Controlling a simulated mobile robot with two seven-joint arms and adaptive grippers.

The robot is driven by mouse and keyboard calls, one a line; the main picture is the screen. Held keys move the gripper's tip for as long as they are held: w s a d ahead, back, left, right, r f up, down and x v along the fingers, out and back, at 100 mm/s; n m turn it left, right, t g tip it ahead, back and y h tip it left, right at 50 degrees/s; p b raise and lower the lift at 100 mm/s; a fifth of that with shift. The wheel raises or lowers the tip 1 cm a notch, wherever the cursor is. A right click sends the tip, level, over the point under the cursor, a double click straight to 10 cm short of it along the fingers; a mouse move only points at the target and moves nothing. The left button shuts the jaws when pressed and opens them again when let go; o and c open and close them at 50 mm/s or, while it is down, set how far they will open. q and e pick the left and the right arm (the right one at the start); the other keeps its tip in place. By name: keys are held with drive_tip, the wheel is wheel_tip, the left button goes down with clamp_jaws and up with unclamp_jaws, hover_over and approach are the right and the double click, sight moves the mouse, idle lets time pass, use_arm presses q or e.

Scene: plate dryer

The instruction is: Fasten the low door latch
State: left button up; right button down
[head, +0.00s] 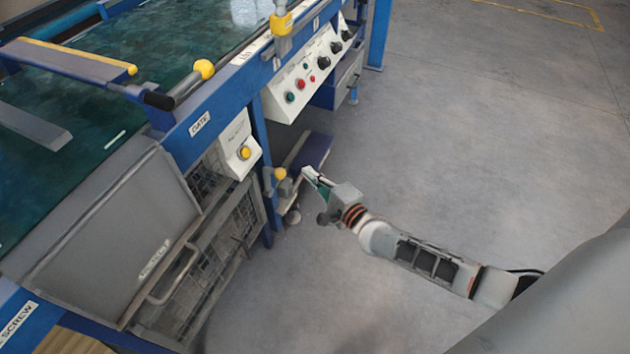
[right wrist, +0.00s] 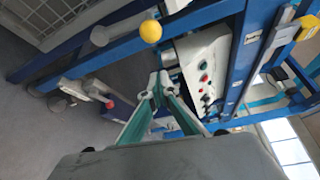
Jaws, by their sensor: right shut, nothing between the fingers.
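The low mesh door (head: 245,212) is under the blue frame, at the machine's front. A latch with a yellow ball knob (head: 279,174) is by the upper right corner of this door. A yellow ball (right wrist: 150,31), seemingly the same knob, shows at the top of the right wrist view. I cannot tell whether the latch is engaged. My right gripper (head: 308,175) is shut and empty, just right of the knob and apart from it. Its fingertips (right wrist: 159,78) point up toward the machine in the wrist view. My left gripper is not in view.
A control panel (head: 308,75) with buttons and knobs is above and beyond the gripper. A grey reject bin (head: 105,230) with a handle is at the left. A yellow-knobbed gate lever (head: 204,69) is on the blue frame. The floor (head: 460,130) at the right is clear.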

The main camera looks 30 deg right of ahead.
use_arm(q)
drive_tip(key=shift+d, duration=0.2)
use_arm(e)
drive_tip(key=w+a, duration=0.2)
drive_tip(key=a, duration=0.2)
drive_tip(key=shift+w+a+r, duration=0.1)
drive_tip(key=shift+w+r, duration=0.05)
drive_tip(key=shift+w, duration=0.25)
